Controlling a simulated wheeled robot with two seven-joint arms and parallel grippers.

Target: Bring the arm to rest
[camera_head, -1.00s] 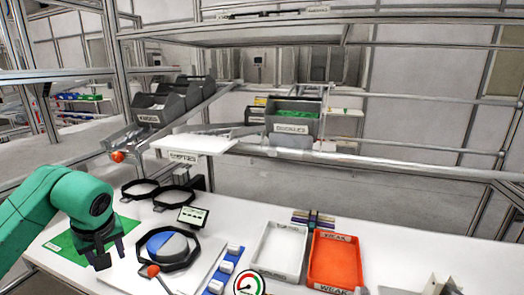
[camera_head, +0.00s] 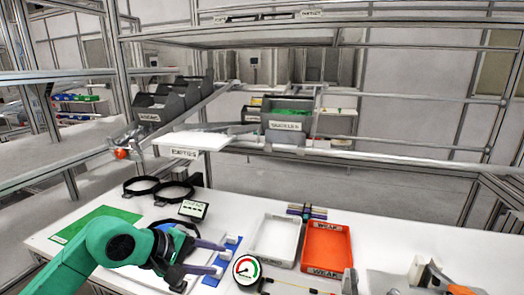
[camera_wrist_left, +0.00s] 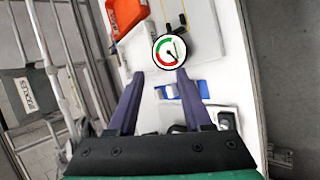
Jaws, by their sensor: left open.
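My green left arm reaches in from the lower left in the head view. Its left gripper (camera_head: 222,259) is open, with dark purple fingers apart and nothing between them. It points right, over the work area near the blue strip with white blocks (camera_head: 232,246). In the left wrist view the open fingers (camera_wrist_left: 158,75) reach toward a round dial gauge (camera_wrist_left: 168,52), also in the head view (camera_head: 246,269). A black ring with a blue-and-white shell (camera_head: 176,229) is mostly hidden behind my gripper. My right gripper does not show.
Two black rings (camera_head: 141,186) and a small display (camera_head: 193,210) lie behind my arm. A green mat (camera_head: 85,226) is at left. Grey bins (camera_head: 287,119) sit on the rack beyond.

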